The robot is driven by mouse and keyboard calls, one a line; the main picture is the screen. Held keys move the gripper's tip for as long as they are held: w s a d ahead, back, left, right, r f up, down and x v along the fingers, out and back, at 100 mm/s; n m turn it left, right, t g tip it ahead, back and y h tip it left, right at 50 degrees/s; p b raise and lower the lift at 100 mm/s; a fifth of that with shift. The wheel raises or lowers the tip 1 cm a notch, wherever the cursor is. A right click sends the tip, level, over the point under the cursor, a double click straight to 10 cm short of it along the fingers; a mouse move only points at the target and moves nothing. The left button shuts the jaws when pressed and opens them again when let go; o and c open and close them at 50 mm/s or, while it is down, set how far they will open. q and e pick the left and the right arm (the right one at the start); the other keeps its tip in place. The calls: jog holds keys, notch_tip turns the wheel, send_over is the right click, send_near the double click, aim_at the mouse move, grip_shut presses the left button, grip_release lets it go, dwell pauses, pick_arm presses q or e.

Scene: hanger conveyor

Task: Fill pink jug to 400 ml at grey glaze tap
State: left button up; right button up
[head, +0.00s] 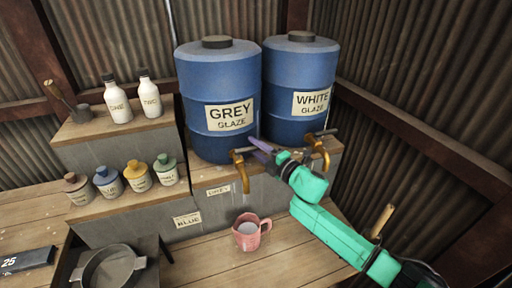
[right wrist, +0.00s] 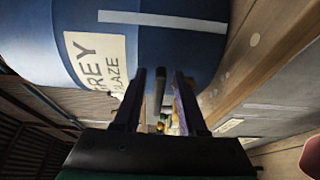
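The pink jug (head: 239,242) stands upright on the wooden bench, below the brass grey glaze tap (head: 244,178); pale grey shows inside it, but its level cannot be read. Part of the jug shows at the right edge of the right wrist view (right wrist: 311,157). The tap is at the foot of the blue grey glaze barrel (head: 213,82). My right gripper (head: 256,149) is beside the tap's handle. In the right wrist view its purple fingers (right wrist: 160,75) are apart, with a dark bar (right wrist: 158,88) between them. My left gripper is out of view.
The blue white glaze barrel (head: 300,75) and its brass tap (head: 319,150) stand to the right, close to my right arm. Several small jars (head: 137,177) and two white bottles (head: 117,102) stand on steps at left. A grey pan (head: 107,268) sits at front left.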

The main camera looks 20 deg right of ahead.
grip_shut()
jog(key=shift+f, duration=0.1)
dwell(1.1)
